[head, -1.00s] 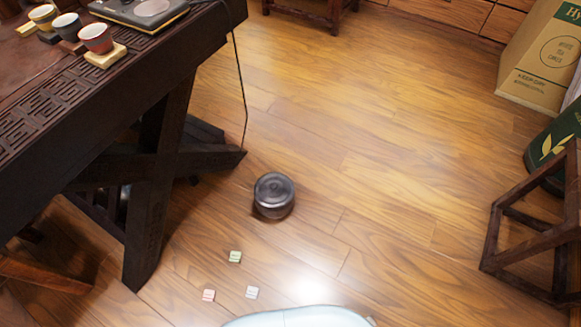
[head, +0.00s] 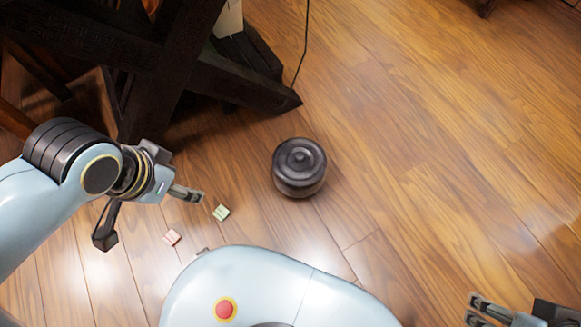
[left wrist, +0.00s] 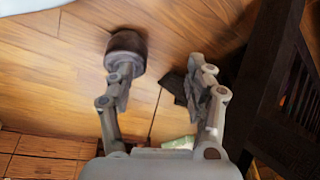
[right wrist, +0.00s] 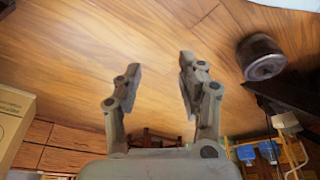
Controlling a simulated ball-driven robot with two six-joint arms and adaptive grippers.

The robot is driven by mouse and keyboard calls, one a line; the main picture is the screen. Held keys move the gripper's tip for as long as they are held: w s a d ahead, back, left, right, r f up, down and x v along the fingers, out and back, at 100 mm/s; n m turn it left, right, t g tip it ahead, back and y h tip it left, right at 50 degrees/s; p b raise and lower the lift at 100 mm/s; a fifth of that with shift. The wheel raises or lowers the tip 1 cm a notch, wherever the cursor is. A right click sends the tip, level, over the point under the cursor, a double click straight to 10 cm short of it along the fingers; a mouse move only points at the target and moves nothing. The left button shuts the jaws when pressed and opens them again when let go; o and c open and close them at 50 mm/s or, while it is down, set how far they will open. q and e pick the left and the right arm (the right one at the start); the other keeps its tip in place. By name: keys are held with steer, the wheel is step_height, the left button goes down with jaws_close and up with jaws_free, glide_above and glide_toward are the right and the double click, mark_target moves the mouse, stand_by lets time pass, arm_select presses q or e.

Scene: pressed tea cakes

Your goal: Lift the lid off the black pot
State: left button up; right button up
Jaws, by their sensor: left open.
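The dark black pot (head: 298,182) stands upright on the wooden floor in the head view, with its round ringed lid (head: 300,156) on top. The pot also shows in the left wrist view (left wrist: 127,50), beyond one finger, and at the right of the right wrist view (right wrist: 261,57). My left gripper (head: 150,219) is wide open and empty, left of the pot and apart from it. My right gripper (head: 471,307) is open and empty at the lower right of the head view, well away from the pot.
The dark table's leg and foot (head: 245,85) stand left of and behind the pot, with a hanging cord (head: 304,45). Floor right of the pot is clear.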

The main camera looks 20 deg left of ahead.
arm_select(q)
steer(key=w+m+b, duration=0.2)
steer(key=w+b, duration=0.1)
arm_select(e)
step_height(320, 180, up, 5)
steer(key=a, duration=0.1)
arm_select(q)
steer(key=m+g+b, duration=0.1)
steer(key=m+g, duration=0.2)
steer(key=m, duration=1.7)
glide_toward(298, 154)
step_height(298, 154, down, 3)
steer(key=shift+r+b, duration=0.1)
steer(key=shift+b, duration=1.15)
steer(key=shift+f+b, duration=0.45)
steer(key=shift+f, duration=0.2)
steer(key=shift+w+f, duration=0.1)
steer(key=shift+f, duration=0.2)
arm_select(e)
steer(key=w+f+t, duration=0.3)
steer(key=f+t, duration=0.2)
steer(key=f, duration=0.2)
